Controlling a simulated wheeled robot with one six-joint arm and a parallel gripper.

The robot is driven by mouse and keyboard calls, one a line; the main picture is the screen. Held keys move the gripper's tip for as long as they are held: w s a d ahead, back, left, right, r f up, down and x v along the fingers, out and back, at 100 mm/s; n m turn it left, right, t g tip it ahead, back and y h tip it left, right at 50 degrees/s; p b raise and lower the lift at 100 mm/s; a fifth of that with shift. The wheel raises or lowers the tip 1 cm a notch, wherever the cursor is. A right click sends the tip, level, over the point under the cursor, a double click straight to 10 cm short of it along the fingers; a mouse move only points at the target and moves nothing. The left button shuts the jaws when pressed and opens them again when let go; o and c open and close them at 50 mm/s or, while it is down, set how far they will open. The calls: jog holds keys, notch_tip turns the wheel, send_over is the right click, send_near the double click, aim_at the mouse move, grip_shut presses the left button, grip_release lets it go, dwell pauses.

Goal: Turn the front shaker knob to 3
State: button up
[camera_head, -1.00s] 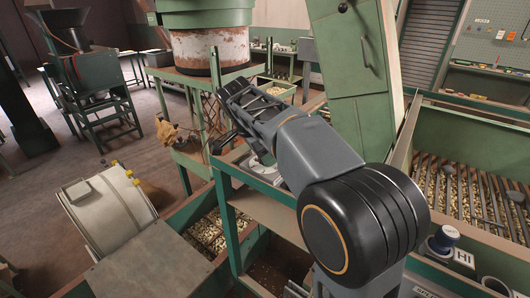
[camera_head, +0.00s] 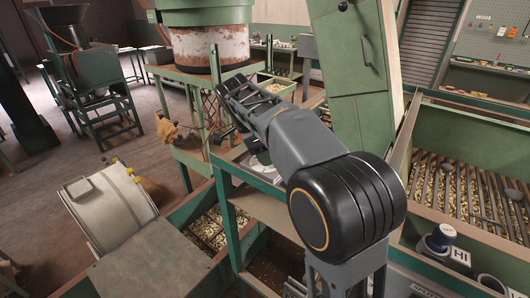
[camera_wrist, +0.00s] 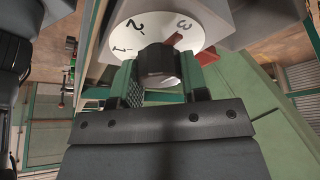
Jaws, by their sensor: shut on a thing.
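In the wrist view, a dark round knob (camera_wrist: 157,66) sits in front of a white dial (camera_wrist: 118,38) marked 1, 2 and 3. A short reddish-brown mark (camera_wrist: 177,39) shows at the dial beside the knob and lies close to the 3. My gripper (camera_wrist: 162,82) is shut on the knob, with one green-sided finger on each side. In the head view my gripper (camera_head: 230,130) is at the end of the arm, above the green frame. The knob cannot be made out there.
A green frame (camera_head: 231,215) with nut bins stands below the arm. A green sloping housing (camera_head: 360,85) rises behind the arm. A slatted nut hopper (camera_head: 425,140) is at right, with a cup (camera_head: 442,237) on its near edge. A cream drum (camera_head: 108,207) lies at left.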

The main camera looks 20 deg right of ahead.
jog(key=o, duration=0.9)
jog(key=shift+o, duration=0.2)
jog(key=s+p+v, duration=0.1)
jog(key=p+v, duration=0.1)
jog(key=v, duration=1.1)
jog(key=shift+w+a+r, duration=0.2)
jog(key=shift+w+r, duration=0.2)
jog(key=shift+w, duration=0.05)
